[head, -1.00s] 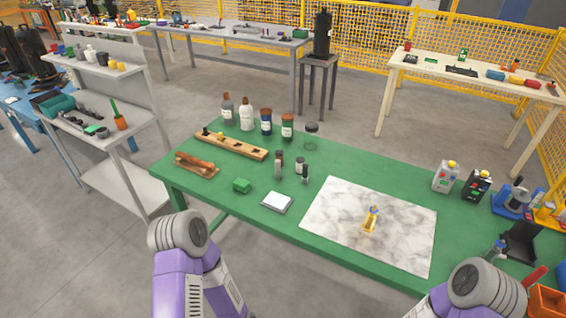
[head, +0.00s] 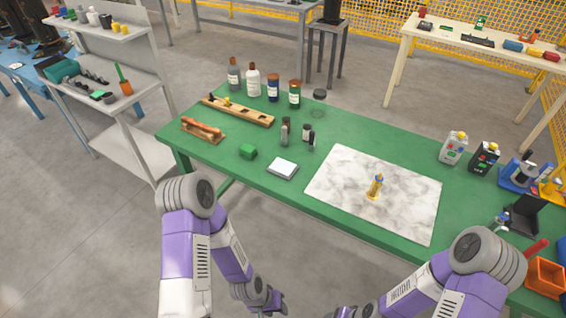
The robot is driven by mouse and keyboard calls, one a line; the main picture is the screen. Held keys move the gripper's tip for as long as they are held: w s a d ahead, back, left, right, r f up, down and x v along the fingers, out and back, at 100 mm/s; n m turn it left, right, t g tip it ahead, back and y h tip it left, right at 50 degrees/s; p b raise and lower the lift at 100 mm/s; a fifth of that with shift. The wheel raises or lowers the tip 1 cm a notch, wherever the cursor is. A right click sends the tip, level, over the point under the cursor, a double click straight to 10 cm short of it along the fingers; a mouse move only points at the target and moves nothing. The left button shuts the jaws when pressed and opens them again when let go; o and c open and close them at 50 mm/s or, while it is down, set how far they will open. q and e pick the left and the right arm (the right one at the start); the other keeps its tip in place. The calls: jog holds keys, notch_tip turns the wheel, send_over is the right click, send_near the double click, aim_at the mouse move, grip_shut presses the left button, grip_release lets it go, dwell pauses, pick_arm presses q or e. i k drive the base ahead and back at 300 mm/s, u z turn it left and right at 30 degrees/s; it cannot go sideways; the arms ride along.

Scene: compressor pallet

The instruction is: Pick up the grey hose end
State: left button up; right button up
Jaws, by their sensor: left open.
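I cannot make out a grey hose end or a compressor anywhere in the head view. My left arm comes in at the lower left and bends back toward the bottom edge. My left gripper (head: 268,305) is low at the bottom edge, in front of the green table and below its top. It is open, small and partly cut off, and I see nothing held in it.
A green table (head: 335,215) stands ahead with bottles, a wooden block rack (head: 238,110), a green block (head: 247,152), a white marble-patterned board (head: 335,180) and a small yellow figure (head: 376,186). A grey shelf unit (head: 125,150) is at left. Grey floor lies between it and the table.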

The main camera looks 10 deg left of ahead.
aim_at(284, 139)
jog(key=u, duration=2.25)
jog(key=i, duration=1.75)
jog(key=z, duration=2.9)
